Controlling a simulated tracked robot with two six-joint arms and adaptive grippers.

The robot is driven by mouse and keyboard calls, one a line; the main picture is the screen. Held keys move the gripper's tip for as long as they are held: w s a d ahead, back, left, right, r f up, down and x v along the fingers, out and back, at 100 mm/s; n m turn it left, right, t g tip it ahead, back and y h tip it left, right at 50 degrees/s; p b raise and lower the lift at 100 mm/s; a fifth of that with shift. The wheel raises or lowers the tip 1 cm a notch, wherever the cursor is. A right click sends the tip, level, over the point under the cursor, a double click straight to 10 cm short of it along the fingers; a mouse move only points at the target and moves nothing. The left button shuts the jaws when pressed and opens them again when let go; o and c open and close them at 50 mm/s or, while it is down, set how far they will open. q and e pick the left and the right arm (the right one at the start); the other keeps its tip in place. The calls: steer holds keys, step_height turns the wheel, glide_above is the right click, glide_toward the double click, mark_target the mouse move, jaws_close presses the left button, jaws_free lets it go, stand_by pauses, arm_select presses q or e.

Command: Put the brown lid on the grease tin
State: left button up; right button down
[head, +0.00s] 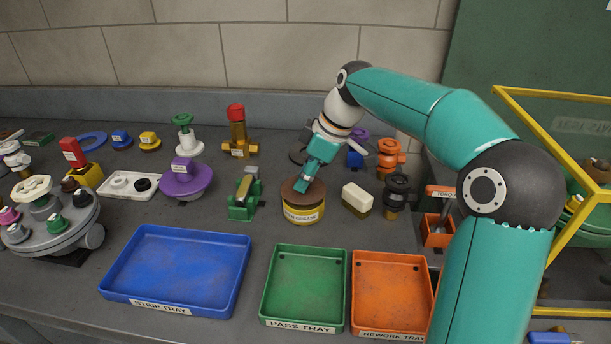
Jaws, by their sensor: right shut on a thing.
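The grease tin (303,215) is a short yellow round tin with a lettered label, standing on the bench behind the green tray. The brown lid (291,196) is a round disc at the top of the tin, roughly centred over it. I cannot tell whether it rests on the rim or is held just above it. My right gripper (303,184) points down and is shut on the brown lid; its fingers hide part of the lid's top. My left gripper is not in view.
A blue strip tray (180,265), a green pass tray (305,285) and an orange rework tray (390,290) lie in front, all empty. A cream block (357,199) stands right of the tin, a green vise-like fixture (244,198) left. A yellow frame (550,265) stands at right.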

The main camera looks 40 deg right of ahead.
mark_target(320, 190)
steer(key=shift+f+b, duration=0.75)
steer(key=shift+f, duration=0.25)
steer(key=c, duration=1.2)
jaws_free()
steer(key=o, duration=0.5)
steer(key=shift+o, duration=0.2)
steer(key=shift+r, duration=0.15)
steer(key=shift+p+v, duration=2.95)
steer(key=shift+v, duration=1)
steer(key=shift+s, duration=0.1)
